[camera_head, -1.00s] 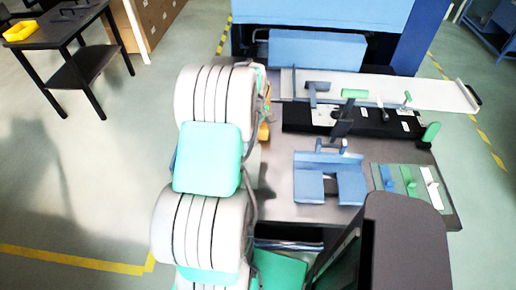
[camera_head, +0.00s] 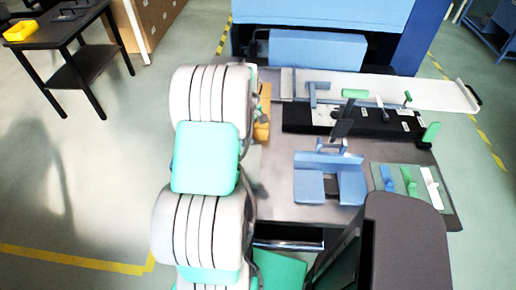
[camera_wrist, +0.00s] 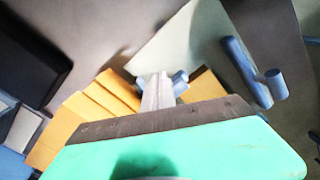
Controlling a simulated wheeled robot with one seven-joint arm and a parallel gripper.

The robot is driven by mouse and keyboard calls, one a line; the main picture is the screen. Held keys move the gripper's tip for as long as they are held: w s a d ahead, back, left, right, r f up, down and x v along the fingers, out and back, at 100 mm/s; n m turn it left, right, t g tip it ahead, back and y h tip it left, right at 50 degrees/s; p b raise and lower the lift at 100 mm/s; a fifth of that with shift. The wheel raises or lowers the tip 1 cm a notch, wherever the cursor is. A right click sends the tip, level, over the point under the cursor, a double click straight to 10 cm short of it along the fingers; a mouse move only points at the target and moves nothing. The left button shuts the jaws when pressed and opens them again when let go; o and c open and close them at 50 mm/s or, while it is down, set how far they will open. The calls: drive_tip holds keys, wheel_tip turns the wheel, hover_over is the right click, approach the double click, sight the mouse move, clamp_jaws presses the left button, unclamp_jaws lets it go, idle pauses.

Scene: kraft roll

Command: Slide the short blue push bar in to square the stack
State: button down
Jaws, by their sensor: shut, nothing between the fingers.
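In the wrist view my gripper (camera_wrist: 158,92) points away from the camera, its narrow fingers shut and empty. A short blue bar (camera_wrist: 180,78) shows just past the fingertips, partly hidden by them; I cannot tell whether they touch. A longer blue bar with a round peg (camera_wrist: 250,72) is at the upper right. Orange-tan stack material (camera_wrist: 98,98) lies left of the fingers, and a little shows to their right. In the head view the tan stack (camera_head: 262,112) is at the right edge of my arm, which hides my gripper and part of the stack.
A blue fixture (camera_head: 350,182) stands in the middle. Small blue, green and white levers sit on a panel (camera_head: 420,205) at the right. Bare tabletop (camera_head: 275,190) shows beside my arm.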

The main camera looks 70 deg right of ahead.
drive_tip(key=shift+s+d, duration=0.2)
drive_tip(key=shift+s, duration=0.8)
drive_tip(key=shift+s+d, duration=0.25)
drive_tip(key=shift+s, duration=0.8)
drive_tip(key=shift+s+d, duration=0.2)
drive_tip(key=shift+s, duration=0.8)
wheel_tip(320, 180, up, 7)
drive_tip(key=p, duration=0.4)
